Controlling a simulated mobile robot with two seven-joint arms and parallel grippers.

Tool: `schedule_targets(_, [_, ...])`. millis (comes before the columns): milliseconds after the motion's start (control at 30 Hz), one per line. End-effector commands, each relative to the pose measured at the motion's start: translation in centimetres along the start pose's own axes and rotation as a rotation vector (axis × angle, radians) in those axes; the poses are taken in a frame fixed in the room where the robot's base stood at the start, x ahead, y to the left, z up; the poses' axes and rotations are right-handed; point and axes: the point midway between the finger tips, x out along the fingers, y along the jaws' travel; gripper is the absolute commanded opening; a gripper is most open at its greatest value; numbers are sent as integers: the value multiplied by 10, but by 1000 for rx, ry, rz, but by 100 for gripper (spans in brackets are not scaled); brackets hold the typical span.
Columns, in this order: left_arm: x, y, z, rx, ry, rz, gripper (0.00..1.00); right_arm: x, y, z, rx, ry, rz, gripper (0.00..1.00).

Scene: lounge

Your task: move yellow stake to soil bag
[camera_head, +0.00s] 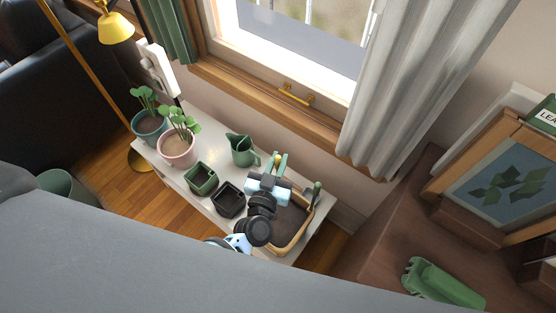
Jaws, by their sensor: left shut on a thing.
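My left gripper (277,167) is above the far side of the white table, beside the green jug and over the edge of the wooden tray. Its fingers are shut on a small yellow thing, the yellow stake (277,159), of which only a little shows between them. The rest of the stake is hidden or too small to make out. I cannot make out a soil bag in this view. My right gripper is not in view.
The white table (186,186) bears two potted plants (178,149), a green jug (241,150), a green square pot (201,179), a black square pot (228,199) and a wooden tray (301,239) of dark soil. A green-handled tool (317,188) stands at the tray. The window and curtain (385,110) are behind.

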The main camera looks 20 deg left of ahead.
Motion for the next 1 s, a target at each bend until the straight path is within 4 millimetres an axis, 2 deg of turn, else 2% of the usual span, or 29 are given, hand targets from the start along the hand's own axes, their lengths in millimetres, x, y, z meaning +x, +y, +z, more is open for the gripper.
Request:
schedule_targets(167, [0,0,3,1,1,-1,0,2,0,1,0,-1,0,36])
schedule_targets(200, [0,0,2,1,2,-1,20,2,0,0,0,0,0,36])
schedule_targets(367, [0,0,2,1,2,-1,40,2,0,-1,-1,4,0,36])
schedule_targets(667, [-1,0,2,1,0,0,40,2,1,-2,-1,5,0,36])
schedule_targets(1000, [-17,0,2,1,0,0,40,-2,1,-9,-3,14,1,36])
